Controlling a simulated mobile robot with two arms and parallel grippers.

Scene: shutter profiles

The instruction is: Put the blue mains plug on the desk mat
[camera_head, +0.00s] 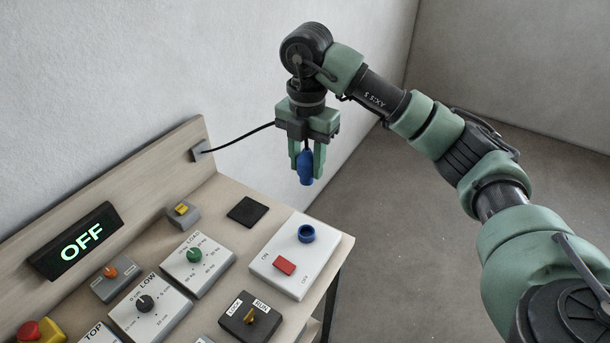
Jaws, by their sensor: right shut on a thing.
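The blue mains plug (306,170) is held between the two green fingers of my right gripper (307,172), hanging in the air with its nose pointing down. A black cable (240,136) runs from behind the gripper to a grey fitting on the backboard. The desk mat may be the small black square (247,211) lying flat and bare on the desk, below and left of the gripper. A blue round socket (306,233) sits below the plug on a white panel, clear of it. My left gripper is out of view.
The white panel (268,262) also carries a red switch (285,266). Several control boxes with knobs cover the desk, including a green load knob (194,255) and a yellow-topped one (182,209). A display (75,242) reads OFF. Wall stands behind; open floor lies right.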

